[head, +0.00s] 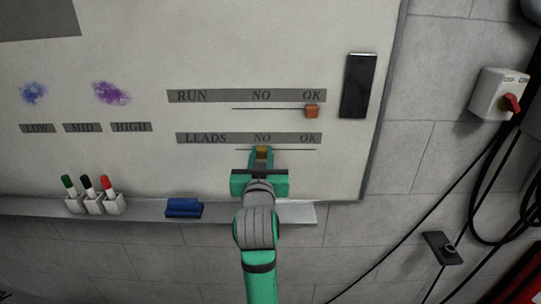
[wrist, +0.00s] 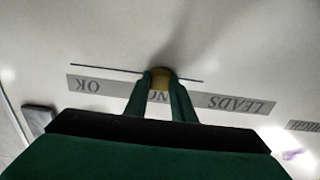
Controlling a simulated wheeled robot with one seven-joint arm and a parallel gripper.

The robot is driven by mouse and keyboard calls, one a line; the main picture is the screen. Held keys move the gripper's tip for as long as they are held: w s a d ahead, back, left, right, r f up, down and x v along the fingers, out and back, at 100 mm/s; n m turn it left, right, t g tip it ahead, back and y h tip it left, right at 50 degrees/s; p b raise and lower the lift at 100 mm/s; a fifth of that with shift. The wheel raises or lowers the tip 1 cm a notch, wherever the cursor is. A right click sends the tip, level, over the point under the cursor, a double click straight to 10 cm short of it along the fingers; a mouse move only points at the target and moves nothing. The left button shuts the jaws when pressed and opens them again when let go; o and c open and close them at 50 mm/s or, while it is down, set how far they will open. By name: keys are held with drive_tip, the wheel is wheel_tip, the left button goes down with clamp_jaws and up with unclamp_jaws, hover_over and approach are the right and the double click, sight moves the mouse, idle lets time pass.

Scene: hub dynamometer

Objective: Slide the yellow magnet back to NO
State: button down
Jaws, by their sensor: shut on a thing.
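The yellow magnet (head: 262,153) is on the whiteboard, on the thin line under the LEADS strip (head: 205,138). It sits below the word NO of that strip. It also shows in the wrist view (wrist: 161,80), between my fingertips. My gripper (head: 262,155) is shut on it, with a green finger on each side; the gripper also shows in the wrist view (wrist: 161,88). The fingers cover part of the magnet and part of the word NO in the wrist view.
An orange magnet (head: 312,111) sits under OK on the RUN line above. A black panel (head: 357,86) is at the board's right. The tray (head: 300,213) below holds a blue eraser (head: 184,208) and several markers in cups (head: 93,204).

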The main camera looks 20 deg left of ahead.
drive_tip(key=c, duration=1.5)
unclamp_jaws()
drive_tip(key=shift+w, duration=0.1)
drive_tip(key=shift+a, duration=0.25)
drive_tip(key=shift+s+a, duration=0.1)
drive_tip(key=shift+s, duration=0.15)
drive_tip(key=shift+s+d, duration=0.15)
drive_tip(key=shift+d, duration=0.15)
drive_tip(key=v, duration=1)
drive_tip(key=shift+s+f, duration=0.1)
drive_tip(key=shift+s, duration=0.15)
drive_tip(key=shift+w, duration=0.1)
